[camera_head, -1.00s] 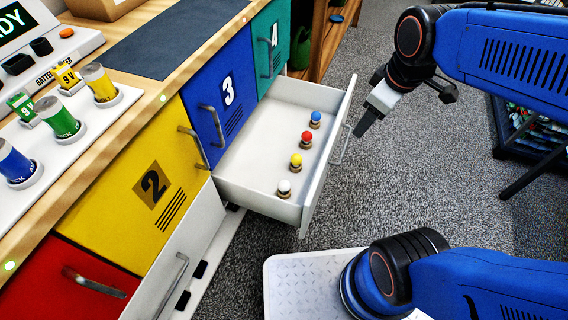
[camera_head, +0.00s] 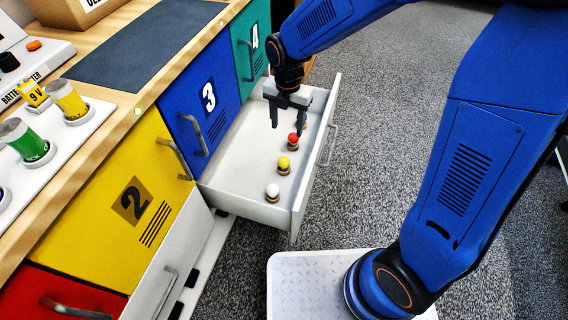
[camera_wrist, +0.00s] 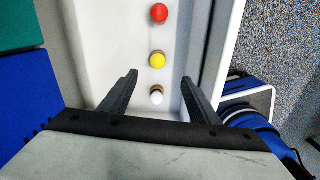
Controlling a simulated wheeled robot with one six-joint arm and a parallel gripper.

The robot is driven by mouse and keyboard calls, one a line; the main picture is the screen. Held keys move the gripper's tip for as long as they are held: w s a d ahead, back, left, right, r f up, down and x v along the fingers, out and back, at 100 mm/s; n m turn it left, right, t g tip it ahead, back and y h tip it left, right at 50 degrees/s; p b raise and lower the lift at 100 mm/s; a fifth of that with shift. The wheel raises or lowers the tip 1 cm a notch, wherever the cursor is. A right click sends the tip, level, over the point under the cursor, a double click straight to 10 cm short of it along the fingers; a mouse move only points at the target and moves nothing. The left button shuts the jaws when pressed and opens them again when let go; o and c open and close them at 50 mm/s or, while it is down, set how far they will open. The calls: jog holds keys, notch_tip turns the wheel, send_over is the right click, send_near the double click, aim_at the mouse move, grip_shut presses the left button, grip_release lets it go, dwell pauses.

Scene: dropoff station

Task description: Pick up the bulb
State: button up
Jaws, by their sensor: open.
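An open white drawer (camera_head: 238,172) holds round bulbs on small brown bases in a row. A white bulb (camera_head: 272,189), a yellow bulb (camera_head: 284,162) and a red bulb (camera_head: 293,138) show in the head view. My gripper (camera_head: 287,124) is open and empty, pointing down above the drawer; it hides the blue bulb's place. In the wrist view, my fingers (camera_wrist: 159,82) flank the row, with the white bulb (camera_wrist: 157,97) and yellow bulb (camera_wrist: 157,61) between or near them in the picture. The red bulb (camera_wrist: 159,13) is at the top. The bulbs stand apart from the fingers.
The drawer's front wall with its handle (camera_head: 331,145) stands to the right, and numbered cabinet fronts, including the blue door (camera_head: 190,105), to the left. A counter with a battery tester (camera_head: 60,140) is above. The grey floor at the right is open.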

aim_at(284, 158)
jog(key=shift+n, duration=0.6)
jog(key=f, duration=0.4)
jog(key=a+f, duration=0.1)
jog(key=f, duration=0.8)
jog(key=shift+a+f, duration=0.2)
jog(key=f, duration=0.4)
jog(key=shift+s+d, duration=0.2)
jog(key=shift+s, duration=0.15)
jog(key=shift+f, duration=0.65)
jog(key=c, duration=0.9)
